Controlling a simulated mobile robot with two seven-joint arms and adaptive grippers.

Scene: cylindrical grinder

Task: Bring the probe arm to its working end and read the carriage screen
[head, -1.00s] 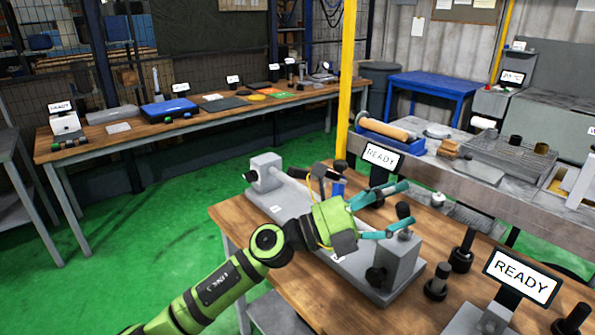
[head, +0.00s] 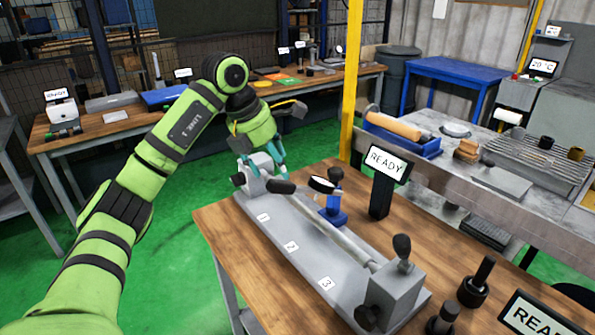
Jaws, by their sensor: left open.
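A grey fixture (head: 291,247) with marks 1, 2 and 3 lies along the wooden bench. A block (head: 258,163) stands at its far left end and another (head: 391,295) at its near right end, with a long bar between them. A blue carriage (head: 333,218) stands beside the bar, with a round pale disc (head: 321,185) and a black-tipped arm (head: 281,187) pointing left near it. A screen (head: 388,163) behind reads READY. My left gripper (head: 262,168) is open, its teal fingers at the far left block; contact is unclear. My right gripper is out of view.
Black knobs (head: 472,290) and a second screen (head: 540,318), cut off by the frame, stand at the bench's near right. A yellow post (head: 350,80) rises behind the bench. A grey table (head: 465,180) with a blue tray (head: 403,138) is at right.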

